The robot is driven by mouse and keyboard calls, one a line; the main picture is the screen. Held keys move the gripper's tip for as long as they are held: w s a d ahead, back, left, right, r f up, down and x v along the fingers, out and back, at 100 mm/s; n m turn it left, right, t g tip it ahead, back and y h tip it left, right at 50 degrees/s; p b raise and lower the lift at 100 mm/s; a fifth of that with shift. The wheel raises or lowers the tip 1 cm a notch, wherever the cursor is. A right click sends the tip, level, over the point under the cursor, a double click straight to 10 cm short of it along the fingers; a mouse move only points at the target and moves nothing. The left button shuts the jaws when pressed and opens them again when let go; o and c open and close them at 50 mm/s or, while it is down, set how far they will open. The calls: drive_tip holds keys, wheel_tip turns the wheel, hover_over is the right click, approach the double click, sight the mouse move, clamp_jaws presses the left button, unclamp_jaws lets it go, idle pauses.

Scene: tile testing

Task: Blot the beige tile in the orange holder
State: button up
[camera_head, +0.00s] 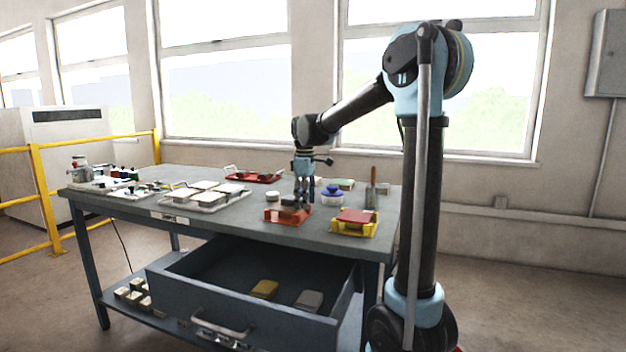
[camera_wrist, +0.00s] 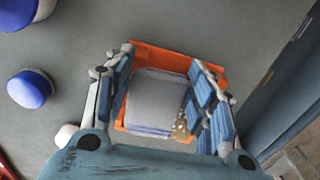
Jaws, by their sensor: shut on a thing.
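The orange holder (camera_head: 287,217) sits on the bench near its front edge, and it also shows in the wrist view (camera_wrist: 181,62). A small patch of speckled beige tile (camera_wrist: 180,129) shows in the holder beside a grey block-like pad. My gripper (camera_head: 303,199) is directly above the holder, pointing down. In the wrist view my gripper (camera_wrist: 160,88) is shut on the grey pad (camera_wrist: 156,103), with blue fingers on both its sides. The pad covers most of the holder and the tile. Whether it touches the tile I cannot tell.
A yellow holder (camera_head: 342,231) with a red tile (camera_head: 356,215) stands to the right. A blue-and-white jar (camera_head: 332,195) is behind. A tray of pale tiles (camera_head: 207,207) and a red tray (camera_head: 252,178) lie left. The open drawer (camera_head: 215,301) below holds a yellow block (camera_head: 265,289) and a grey one (camera_head: 308,300).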

drive_tip(key=shift+s+d, duration=0.15)
drive_tip(key=shift+d, duration=0.3)
wheel_tip(320, 180, up, 8)
idle(0.7)
